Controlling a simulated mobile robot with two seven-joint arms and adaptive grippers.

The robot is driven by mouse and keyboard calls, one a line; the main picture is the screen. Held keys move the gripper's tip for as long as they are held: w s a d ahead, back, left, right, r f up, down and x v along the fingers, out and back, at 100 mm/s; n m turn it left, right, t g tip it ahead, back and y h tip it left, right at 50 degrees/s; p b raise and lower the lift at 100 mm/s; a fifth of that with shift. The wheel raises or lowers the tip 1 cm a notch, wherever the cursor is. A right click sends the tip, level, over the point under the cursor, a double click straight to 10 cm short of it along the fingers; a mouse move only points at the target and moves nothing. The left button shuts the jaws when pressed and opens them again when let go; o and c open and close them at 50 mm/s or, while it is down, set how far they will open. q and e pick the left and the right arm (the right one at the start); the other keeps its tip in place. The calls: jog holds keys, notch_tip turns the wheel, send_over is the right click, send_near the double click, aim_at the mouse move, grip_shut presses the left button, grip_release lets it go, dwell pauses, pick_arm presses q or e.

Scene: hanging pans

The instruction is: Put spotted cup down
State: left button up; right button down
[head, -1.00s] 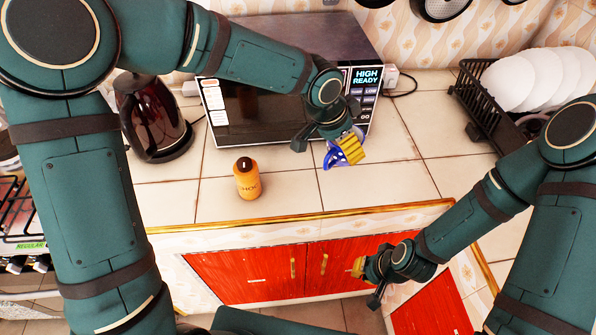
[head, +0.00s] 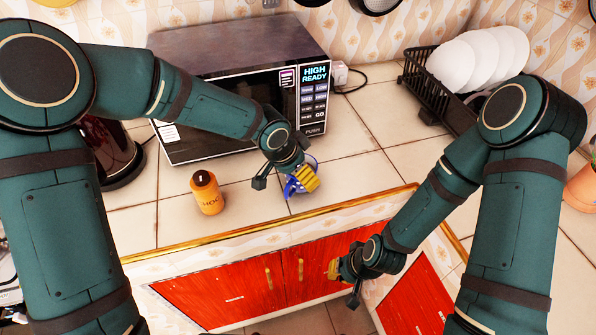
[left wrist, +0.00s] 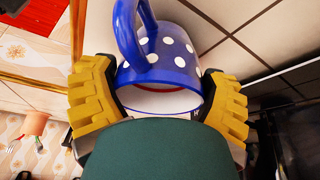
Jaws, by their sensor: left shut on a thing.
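The spotted cup is blue with white dots and a white inside. In the left wrist view the cup (left wrist: 165,75) sits between the two yellow finger pads of my left gripper (left wrist: 158,100), with its handle at the top. In the head view the cup (head: 296,187) shows in part behind my left gripper (head: 290,181), in front of the microwave over the tiled counter. I cannot tell whether its base touches the tiles. My right gripper (head: 343,272) is low in front of the red cabinet doors, away from the cup; its finger gap is not clear.
An orange bottle (head: 207,192) stands on the counter left of the cup. The microwave (head: 230,123) is behind, and a dark kettle (head: 113,153) is at the left. A dish rack (head: 425,92) with white plates is at the back right. Tiles right of the cup are clear.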

pick_arm(q)
jog(key=shift+f, duration=0.15)
jog(key=o, duration=1.1)
jog(key=shift+r, duration=0.35)
jog(key=p+v, duration=0.3)
jog(key=v, duration=0.8)
jog(key=shift+s+a+r, duration=0.1)
jog(key=shift+a+r, duration=0.05)
jog(key=shift+r, duration=0.15)
